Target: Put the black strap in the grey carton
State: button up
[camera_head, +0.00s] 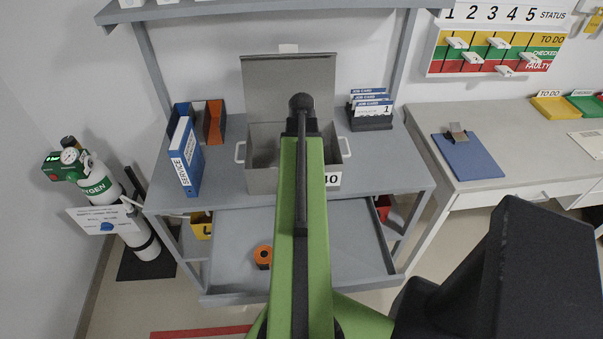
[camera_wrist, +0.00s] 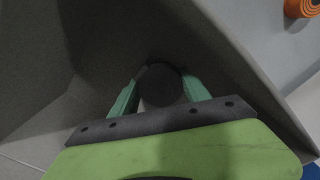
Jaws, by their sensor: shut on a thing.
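The grey carton (camera_head: 263,180) stands on the workbench with its lid raised at the back and a handle on each side. My arm covers its middle in the head view. In the wrist view its dark inside and its front wall (camera_wrist: 235,62) surround my gripper (camera_wrist: 162,86), which is over or inside the opening; I cannot tell how deep. The two green fingers are shut on a round black thing, which looks like the rolled black strap (camera_wrist: 160,85). The floor of the carton under the strap is hidden.
An open drawer (camera_head: 350,225) below the bench holds an orange roll (camera_head: 263,257). A blue binder (camera_head: 187,160) stands left of the carton, and a rack of job cards (camera_head: 371,110) right of it. An oxygen cylinder (camera_head: 100,185) stands at the left.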

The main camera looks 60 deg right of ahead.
jog(key=shift+f, duration=0.45)
jog(key=o, duration=1.4)
notch_tip(320, 180, up, 12)
jog(key=p, duration=1.2)
